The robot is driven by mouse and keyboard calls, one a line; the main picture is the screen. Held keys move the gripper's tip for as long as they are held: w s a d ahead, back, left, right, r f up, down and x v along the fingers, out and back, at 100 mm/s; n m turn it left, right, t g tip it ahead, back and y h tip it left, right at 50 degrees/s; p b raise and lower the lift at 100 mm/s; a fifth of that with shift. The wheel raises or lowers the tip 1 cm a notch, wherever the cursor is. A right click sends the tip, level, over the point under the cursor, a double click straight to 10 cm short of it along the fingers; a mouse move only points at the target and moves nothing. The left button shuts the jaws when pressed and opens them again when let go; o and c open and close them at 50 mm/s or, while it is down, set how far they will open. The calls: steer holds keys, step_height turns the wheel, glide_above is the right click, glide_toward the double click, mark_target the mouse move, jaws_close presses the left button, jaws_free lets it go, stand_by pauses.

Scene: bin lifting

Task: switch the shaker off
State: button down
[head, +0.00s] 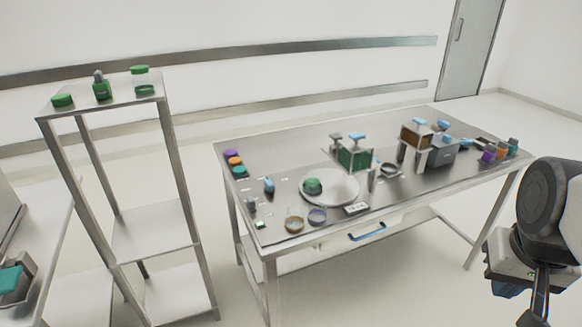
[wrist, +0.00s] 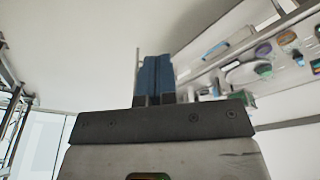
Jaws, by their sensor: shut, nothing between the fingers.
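A round white platform (head: 345,191) lies on the steel table, with a green-topped piece (head: 313,186) on it. It may be the shaker, but I cannot be sure. A small pale box with dark marks (head: 357,209) sits at its front right; its markings are too small to read. My gripper shows in the wrist view (wrist: 154,75) with its blue fingers shut together and empty. It is away from the table, which appears to the upper right there. In the head view, my arm is at the right edge, clear of the table, and the fingertips cannot be made out.
The steel table (head: 290,160) also holds a green box (head: 355,160), a grey machine (head: 442,157), two round dishes (head: 294,224) and several small coloured caps. A blue handle (head: 367,232) is at its front edge. A tall shelf (head: 150,212) stands left. Floor in front is free.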

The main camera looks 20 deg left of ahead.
steer(key=w+a+r+n+g, duration=0.2)
steer(key=w+a, duration=1.2)
steer(key=w, duration=0.2)
steer(key=w+a+r+n+g, duration=0.1)
steer(key=w+a+r+n, duration=0.15)
steer(key=w+a, duration=1.15)
steer(key=w+a+f+n+g+h, duration=0.1)
steer(key=w+a+f, duration=0.25)
steer(key=a, duration=0.55)
steer(key=w+a+f+n+h, duration=0.1)
steer(key=w+a+f, duration=0.3)
steer(key=a, duration=0.6)
steer(key=a+f, duration=0.3)
steer(key=a, duration=0.4)
steer(key=w+a+f+n+g, duration=0.1)
steer(key=a+f, duration=0.3)
steer(key=a, duration=0.3)
steer(key=a+f+n+h, duration=0.1)
steer(key=a+f, duration=0.3)
steer(key=a, duration=0.2)
steer(key=shift+w+a, duration=0.4)
steer(key=shift+d+f, duration=0.1)
steer(key=shift+f, duration=0.05)
